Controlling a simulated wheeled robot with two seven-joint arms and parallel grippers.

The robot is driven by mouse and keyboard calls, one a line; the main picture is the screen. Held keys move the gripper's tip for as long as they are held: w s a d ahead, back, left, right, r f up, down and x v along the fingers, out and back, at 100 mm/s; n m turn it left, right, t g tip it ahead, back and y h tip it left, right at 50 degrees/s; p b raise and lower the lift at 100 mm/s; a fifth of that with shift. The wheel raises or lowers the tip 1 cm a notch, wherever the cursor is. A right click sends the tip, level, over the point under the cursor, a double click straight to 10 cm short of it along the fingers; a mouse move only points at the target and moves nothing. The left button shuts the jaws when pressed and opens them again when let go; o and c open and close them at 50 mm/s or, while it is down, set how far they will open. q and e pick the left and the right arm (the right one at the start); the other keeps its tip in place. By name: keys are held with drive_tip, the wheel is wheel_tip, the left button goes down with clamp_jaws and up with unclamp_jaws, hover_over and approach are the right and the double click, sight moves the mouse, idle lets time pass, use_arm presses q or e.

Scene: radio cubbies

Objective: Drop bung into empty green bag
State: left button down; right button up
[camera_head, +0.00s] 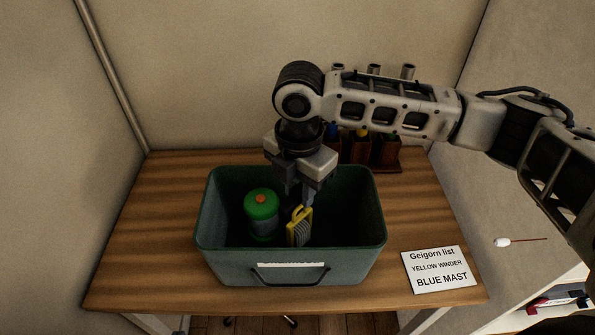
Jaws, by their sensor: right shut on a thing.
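A dark green tub (225,262) with a front handle stands on the wooden table. I can make out no bag and nothing that is clearly a bung. My right gripper (305,200) points down into the tub and is shut on a yellow winder (299,228) with grey winding. The winder is within the tub's walls; whether it touches the floor I cannot tell. A green canister (262,212) with an orange top stands in the tub, left of the winder. My left gripper is not in view.
A card (440,270) reading "Geigorn list, YELLOW WINDER, BLUE MAST" lies at the table's (165,235) front right. A brown rack (385,155) with bottles is partly hidden behind my right arm. Walls close in the back and sides. The table's left is clear.

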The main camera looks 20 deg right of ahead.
sight(299, 189)
drive_tip(key=shift+f, duration=1.25)
drive_tip(key=o, duration=1)
drive_tip(key=shift+o, duration=0.2)
drive_tip(key=shift+r, duration=0.1)
wheel_tip(299, 189, up, 16)
drive_tip(key=shift+b, duration=0.35)
